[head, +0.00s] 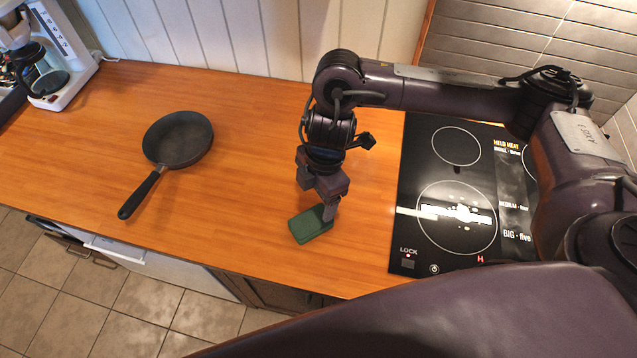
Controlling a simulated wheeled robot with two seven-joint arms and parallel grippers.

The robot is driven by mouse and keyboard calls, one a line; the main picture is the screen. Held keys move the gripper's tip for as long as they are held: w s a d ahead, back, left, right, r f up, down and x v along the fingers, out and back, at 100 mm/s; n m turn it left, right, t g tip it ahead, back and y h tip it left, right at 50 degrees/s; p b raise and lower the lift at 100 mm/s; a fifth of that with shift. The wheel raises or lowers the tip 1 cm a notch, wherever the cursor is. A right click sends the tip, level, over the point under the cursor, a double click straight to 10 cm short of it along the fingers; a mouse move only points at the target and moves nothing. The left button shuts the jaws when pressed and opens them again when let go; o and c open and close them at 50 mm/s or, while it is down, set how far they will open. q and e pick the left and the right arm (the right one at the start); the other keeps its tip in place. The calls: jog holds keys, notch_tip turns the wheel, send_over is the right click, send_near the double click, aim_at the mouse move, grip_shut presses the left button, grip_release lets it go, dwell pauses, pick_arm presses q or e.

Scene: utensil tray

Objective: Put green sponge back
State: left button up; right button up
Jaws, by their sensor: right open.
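The green sponge (305,228) lies flat on the wooden counter, near its front edge and left of the cooktop. My right gripper (327,212) points down over the sponge's right end, with its fingers at or just above it. The jaws are open, and I cannot tell whether a finger touches the sponge. Part of the sponge's right end is hidden by the fingers. My left gripper is not in view.
A black frying pan (178,139) lies on the counter to the left, its handle towards the front edge. A black cooktop (422,232) is right of the sponge. A white coffee maker (72,76) stands at the far left. The counter (255,140) between pan and gripper is clear.

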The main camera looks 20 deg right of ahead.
jog(key=r, duration=0.3)
jog(key=shift+d+r, duration=0.1)
jog(key=shift+d, duration=0.1)
dwell(0.5)
